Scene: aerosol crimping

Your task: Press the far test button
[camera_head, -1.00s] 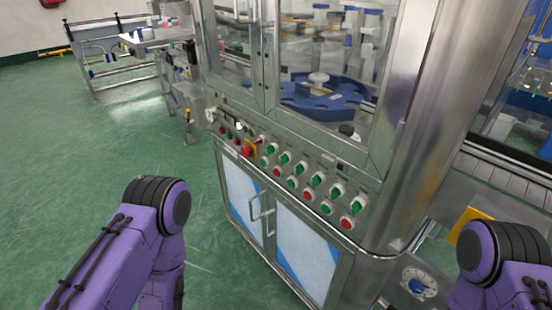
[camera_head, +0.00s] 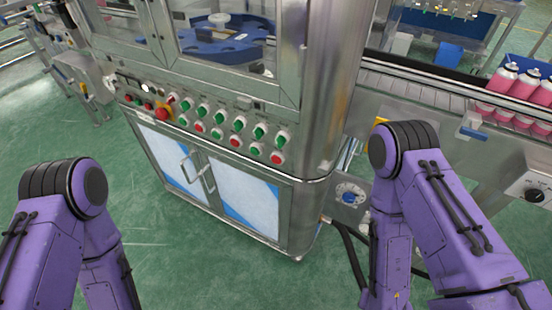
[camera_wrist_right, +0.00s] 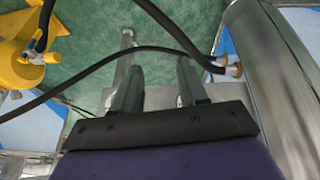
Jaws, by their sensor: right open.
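The machine's control panel (camera_head: 250,104) shows in the head view at the upper middle. I cannot tell from a label which one is the far test button. My right gripper (camera_wrist_right: 157,82) shows in the right wrist view, open, its two fingers apart with nothing held between them. It is outside the head view, where only my purple arms show. My left gripper is not in view.
Below the panel are white cabinet doors (camera_head: 243,193) with metal handles. A conveyor (camera_head: 420,90) with pink cans (camera_head: 502,78) runs at the right. A black hose (camera_wrist_right: 110,52) crosses near my right gripper. Green floor (camera_head: 140,210) is clear in front of the cabinet.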

